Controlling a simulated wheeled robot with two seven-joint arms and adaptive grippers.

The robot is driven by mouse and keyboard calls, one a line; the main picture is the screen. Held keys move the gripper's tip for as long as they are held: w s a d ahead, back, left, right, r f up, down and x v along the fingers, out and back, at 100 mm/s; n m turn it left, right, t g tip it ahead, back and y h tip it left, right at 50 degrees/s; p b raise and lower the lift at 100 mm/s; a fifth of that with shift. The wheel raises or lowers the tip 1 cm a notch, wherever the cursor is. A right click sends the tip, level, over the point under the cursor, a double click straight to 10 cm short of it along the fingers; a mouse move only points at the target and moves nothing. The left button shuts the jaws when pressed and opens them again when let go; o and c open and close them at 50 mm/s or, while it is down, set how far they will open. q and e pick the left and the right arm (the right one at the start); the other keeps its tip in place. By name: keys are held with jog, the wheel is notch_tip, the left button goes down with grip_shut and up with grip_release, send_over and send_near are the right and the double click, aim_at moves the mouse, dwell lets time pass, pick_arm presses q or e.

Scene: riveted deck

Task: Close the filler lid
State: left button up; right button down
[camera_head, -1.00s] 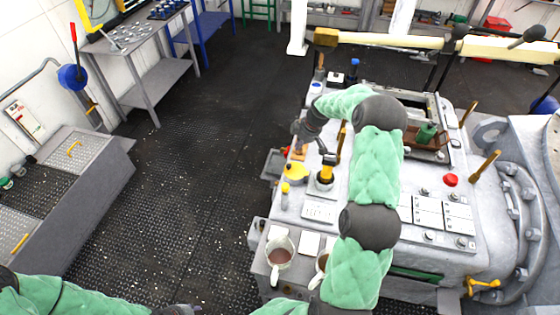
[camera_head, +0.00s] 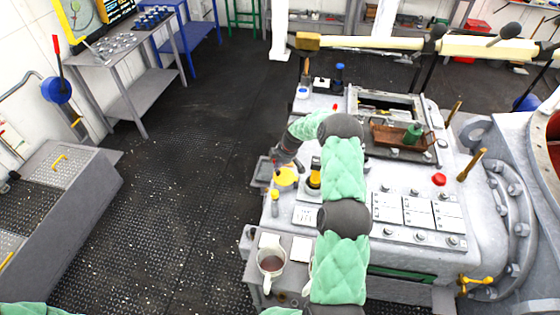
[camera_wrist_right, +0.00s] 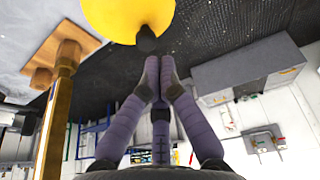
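The filler lid is a yellow disc (camera_head: 286,178) at the left edge of the grey machine top in the head view. In the right wrist view the yellow disc (camera_wrist_right: 122,14) fills the top edge, with a dark knob (camera_wrist_right: 147,39) at its near side. I cannot tell how far the lid is tilted. My right gripper (camera_head: 276,166) is beside the lid, partly hidden by its own arm. In the wrist view its purple fingers (camera_wrist_right: 158,66) meet closely at the tips, just short of the knob, with nothing visible between them. My left gripper is out of view.
A yellow-and-black fitting (camera_head: 314,178) and a small yellow-capped bottle (camera_head: 275,203) stand close to the lid. A mug (camera_head: 271,264) stands at the machine's front left. A brown tray (camera_head: 392,138) holds a green item. Open floor (camera_head: 185,200) lies left of the machine.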

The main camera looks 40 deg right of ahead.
aim_at(277, 173)
jog(key=shift+w+f, duration=0.1)
jog(key=shift+f, duration=0.85)
jog(key=shift+b+x, duration=0.8)
jog(key=shift+b, duration=0.4)
jog(key=shift+a, duration=0.1)
jog(key=shift+r, duration=0.15)
